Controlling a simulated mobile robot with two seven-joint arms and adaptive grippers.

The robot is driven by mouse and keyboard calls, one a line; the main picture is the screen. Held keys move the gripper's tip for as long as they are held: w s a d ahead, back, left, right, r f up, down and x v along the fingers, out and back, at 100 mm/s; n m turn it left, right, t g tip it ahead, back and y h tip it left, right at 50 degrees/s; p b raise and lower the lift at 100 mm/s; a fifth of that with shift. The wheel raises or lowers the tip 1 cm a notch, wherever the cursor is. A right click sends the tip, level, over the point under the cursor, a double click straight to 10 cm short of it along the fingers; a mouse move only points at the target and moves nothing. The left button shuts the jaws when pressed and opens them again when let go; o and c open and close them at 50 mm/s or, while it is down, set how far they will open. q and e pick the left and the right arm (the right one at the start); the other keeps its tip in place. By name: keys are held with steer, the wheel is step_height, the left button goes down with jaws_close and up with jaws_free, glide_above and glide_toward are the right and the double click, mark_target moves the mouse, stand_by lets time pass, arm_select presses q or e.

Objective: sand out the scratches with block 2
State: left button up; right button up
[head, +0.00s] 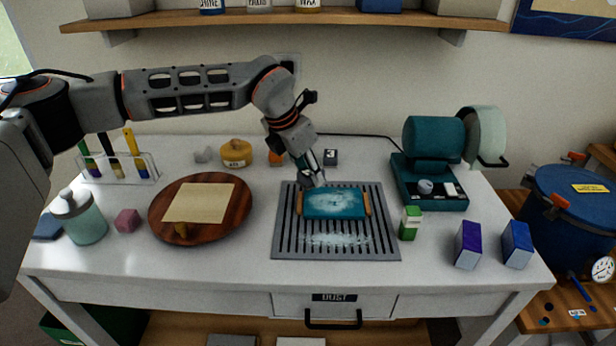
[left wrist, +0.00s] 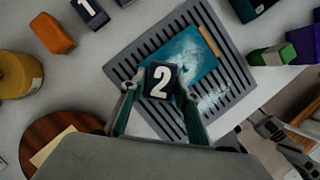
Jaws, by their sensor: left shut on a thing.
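Block 2 (left wrist: 158,80) is a dark block with a white 2 on its top. My left gripper (head: 316,184) is shut on it, with a finger on each side in the left wrist view. The teal panel (head: 336,205) with wooden ends lies on a grey slotted grate (head: 282,245). It also shows in the left wrist view (left wrist: 190,60). Pale, whitish marks cover much of its surface. My left gripper is over the panel's back left part; whether block 2 touches it I cannot tell. Block 1 (left wrist: 90,12), dark with a white 1, stands behind the grate.
A teal machine (head: 430,185) stands right of the grate. A round wooden board (head: 239,218) with a tan sheet is at left. Pale dust lies on the grate's front.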

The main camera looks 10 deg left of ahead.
arm_select(q)
step_height(320, 180, up, 3)
steer(key=shift+d+f+p, duration=0.1)
steer(key=shift+f+p, duration=0.1)
steer(key=shift+p, duration=0.4)
steer(key=shift+r, duration=0.1)
arm_select(e)
steer(key=r, duration=0.2)
steer(key=shift+w+r, duration=0.3)
steer(key=shift+r, duration=0.05)
steer(key=shift+f, duration=0.2)
